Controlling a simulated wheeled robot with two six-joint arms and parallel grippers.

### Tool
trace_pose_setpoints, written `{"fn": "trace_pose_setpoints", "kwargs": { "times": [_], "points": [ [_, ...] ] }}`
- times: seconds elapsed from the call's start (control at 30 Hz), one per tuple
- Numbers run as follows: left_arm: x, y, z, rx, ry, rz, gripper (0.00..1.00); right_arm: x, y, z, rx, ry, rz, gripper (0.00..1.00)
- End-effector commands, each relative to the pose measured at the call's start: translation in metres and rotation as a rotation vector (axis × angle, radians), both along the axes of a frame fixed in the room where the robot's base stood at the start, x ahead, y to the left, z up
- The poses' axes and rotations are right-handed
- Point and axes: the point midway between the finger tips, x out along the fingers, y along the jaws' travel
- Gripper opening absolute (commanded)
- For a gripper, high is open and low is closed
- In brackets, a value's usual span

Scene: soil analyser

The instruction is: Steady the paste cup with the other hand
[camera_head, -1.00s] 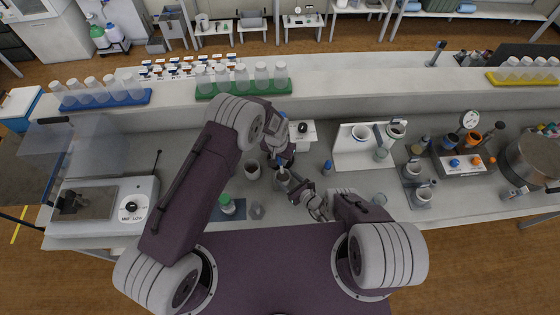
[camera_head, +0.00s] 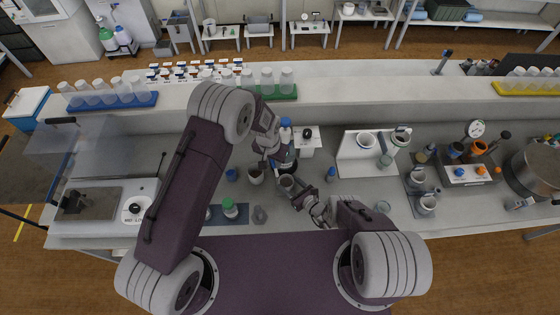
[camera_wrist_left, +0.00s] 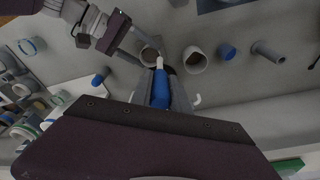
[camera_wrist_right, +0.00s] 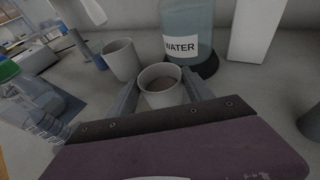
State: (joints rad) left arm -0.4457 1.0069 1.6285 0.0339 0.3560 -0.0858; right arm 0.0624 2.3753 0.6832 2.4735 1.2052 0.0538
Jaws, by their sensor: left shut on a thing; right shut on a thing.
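The paste cup (camera_wrist_right: 161,88) is a pale cup with brown paste in it, upright between the fingers of my right gripper (camera_wrist_right: 158,92). It also shows in the head view (camera_head: 287,182) and in the left wrist view (camera_wrist_left: 149,55). My right gripper is shut on it from the side. My left gripper (camera_wrist_left: 160,98) is shut on a blue thing with a white tip (camera_wrist_left: 160,88); I cannot tell exactly what it is. In the head view my left gripper (camera_head: 270,160) is just behind and left of the cup, apart from it.
A second pale cup (camera_wrist_right: 121,59) stands beside the paste cup. A bottle labelled WATER (camera_wrist_right: 187,35) stands close behind it. A green-capped jar (camera_head: 230,208) is at front left. A white stand (camera_head: 350,155) is to the right.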

Motion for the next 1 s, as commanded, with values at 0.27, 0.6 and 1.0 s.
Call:
{"fn": "trace_pose_setpoints", "kwargs": {
  "times": [0.27, 0.6, 1.0],
  "points": [
    [-0.007, 0.024, 0.012, 0.000, 0.000, 0.003, 0.00, -0.001, 0.000, -0.002, -0.001, 0.004, 0.001, 0.11],
    [-0.012, 0.040, 0.021, -0.001, -0.001, 0.001, 0.00, -0.001, 0.000, -0.001, -0.001, 0.004, 0.001, 0.11],
    [-0.012, 0.040, 0.021, 0.000, -0.001, 0.000, 0.00, -0.001, 0.000, -0.001, -0.001, 0.002, 0.001, 0.85]
  ]
}}
